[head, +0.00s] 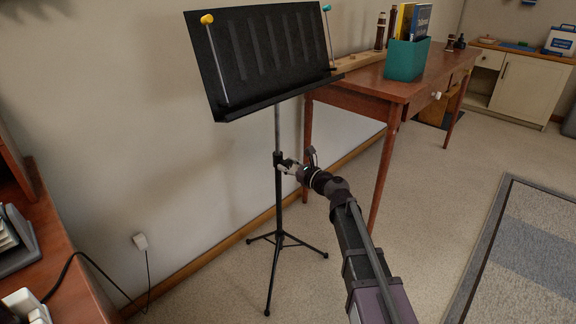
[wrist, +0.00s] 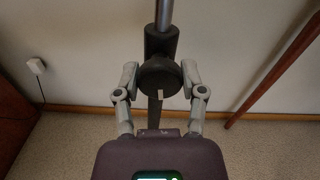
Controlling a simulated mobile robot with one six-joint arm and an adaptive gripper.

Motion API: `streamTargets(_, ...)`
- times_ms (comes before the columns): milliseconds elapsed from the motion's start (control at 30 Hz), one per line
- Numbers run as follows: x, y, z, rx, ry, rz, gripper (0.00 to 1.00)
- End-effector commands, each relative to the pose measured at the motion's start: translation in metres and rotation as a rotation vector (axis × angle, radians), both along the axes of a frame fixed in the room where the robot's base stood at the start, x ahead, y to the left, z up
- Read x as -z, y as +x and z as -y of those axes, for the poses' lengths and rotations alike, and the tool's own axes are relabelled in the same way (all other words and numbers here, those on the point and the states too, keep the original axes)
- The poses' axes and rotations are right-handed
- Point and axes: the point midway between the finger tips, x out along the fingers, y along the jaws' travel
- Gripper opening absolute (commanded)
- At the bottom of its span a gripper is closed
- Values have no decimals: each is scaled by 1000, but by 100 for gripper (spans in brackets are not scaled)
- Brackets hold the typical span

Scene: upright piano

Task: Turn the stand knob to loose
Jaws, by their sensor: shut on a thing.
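The black music stand (head: 262,62) stands upright on tripod legs by the wall, its desk tilted back. In the head view my gripper (head: 285,165) is at the collar on the stand's post, and the knob is too small to make out there. In the wrist view the stand knob (wrist: 160,76) is a dark round disc with a pale mark at its lower edge, in front of the collar (wrist: 161,40). My gripper (wrist: 160,80) is shut on the knob, with one grey finger on its left side and one on its right.
A wooden table (head: 400,88) stands right of the stand, carrying a teal box (head: 406,60) of books. A wall socket with a cable (head: 140,241) is at the left. A grey rug (head: 530,250) lies at the right, with bare carpet between.

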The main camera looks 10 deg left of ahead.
Motion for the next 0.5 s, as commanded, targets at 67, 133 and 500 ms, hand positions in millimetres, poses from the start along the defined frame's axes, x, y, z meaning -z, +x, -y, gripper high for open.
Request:
streamTargets(67,0,1,-2,-2,-24,44,5)
streamTargets(133,0,1,-2,-2,-50,89,5)
streamTargets(500,0,1,-2,-2,-218,382,5)
